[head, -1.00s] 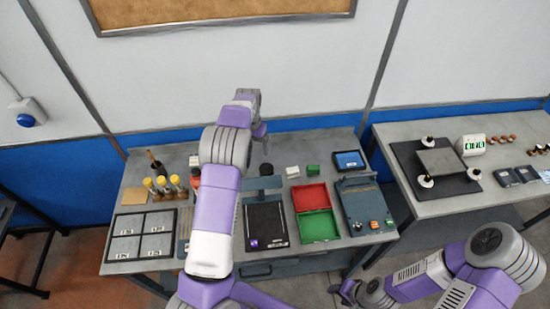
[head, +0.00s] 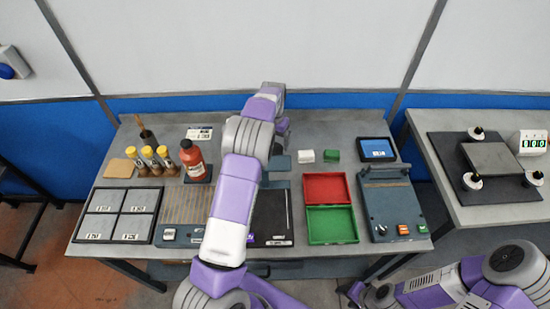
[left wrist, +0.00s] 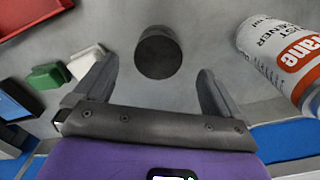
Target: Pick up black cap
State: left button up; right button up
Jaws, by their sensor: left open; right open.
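The black cap (left wrist: 158,52) is a dark round piece on the grey bench top. In the left wrist view it lies ahead of my left gripper (left wrist: 160,85), roughly centred between the two spread fingers and just beyond their tips. The fingers are open and hold nothing. In the head view my left arm reaches over the bench to its far side, with the left gripper (head: 283,127) partly hidden, and I cannot make out the cap there. My right gripper (head: 350,291) is open and empty, low in front of the bench.
A white and orange can (left wrist: 285,55) is close on the right in the left wrist view. A white block (head: 305,156) and green block (head: 332,155) are right of the left gripper. Red tray (head: 327,187), green tray (head: 332,225) and a red bottle (head: 193,160) stand nearby.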

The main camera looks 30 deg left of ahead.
aim_at(274, 149)
pick_arm(q)
notch_tip(274, 149, down, 8)
jog(key=shift+w+d+r+b, duration=0.1)
jog(key=shift+w+r+b, duration=0.1)
jog(key=shift+b, duration=0.4)
jog(key=c, duration=1.1)
